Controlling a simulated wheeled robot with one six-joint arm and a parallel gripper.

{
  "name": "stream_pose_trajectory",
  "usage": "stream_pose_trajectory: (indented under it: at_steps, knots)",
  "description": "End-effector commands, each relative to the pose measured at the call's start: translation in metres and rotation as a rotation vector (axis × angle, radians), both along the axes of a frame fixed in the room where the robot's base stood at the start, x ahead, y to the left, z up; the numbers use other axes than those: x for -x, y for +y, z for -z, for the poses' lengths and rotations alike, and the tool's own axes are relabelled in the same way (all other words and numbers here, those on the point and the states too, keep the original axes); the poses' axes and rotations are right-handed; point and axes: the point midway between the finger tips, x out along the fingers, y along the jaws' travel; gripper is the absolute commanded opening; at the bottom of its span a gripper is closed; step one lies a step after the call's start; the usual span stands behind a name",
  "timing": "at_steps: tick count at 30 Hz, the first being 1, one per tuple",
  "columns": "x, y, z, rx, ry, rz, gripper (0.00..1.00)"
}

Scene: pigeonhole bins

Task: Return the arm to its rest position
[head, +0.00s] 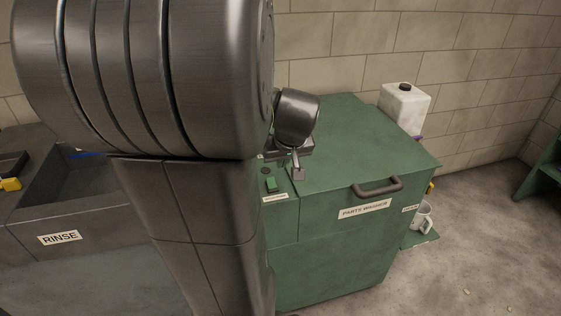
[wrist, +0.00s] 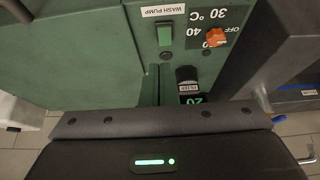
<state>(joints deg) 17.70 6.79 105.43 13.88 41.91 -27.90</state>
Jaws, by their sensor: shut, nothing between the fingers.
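My gripper (head: 298,173) hangs from my dark metal arm in the head view, in front of the green parts washer's left-hand control panel. Its fingers look small and shut, with nothing held. My large arm links fill the upper left and hide part of the gripper's surroundings. In the wrist view my black gripper housing, with a green light, fills the bottom; the fingertips cannot be made out there.
The green parts washer (head: 350,240) has a closed lid and front handle (head: 377,187). The wrist view shows its green switch (wrist: 165,36) and orange knob (wrist: 215,37). A rinse sink (head: 100,235) stands left.

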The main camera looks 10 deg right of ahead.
Motion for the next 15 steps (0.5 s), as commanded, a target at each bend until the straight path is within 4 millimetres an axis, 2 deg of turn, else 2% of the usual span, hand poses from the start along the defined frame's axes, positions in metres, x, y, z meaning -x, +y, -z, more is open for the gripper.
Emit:
stream_pose_trajectory:
  at_steps: [15]
  knots:
    - [-0.0033, 0.0001, 0.0034, 0.001, 0.001, -0.001, 0.0]
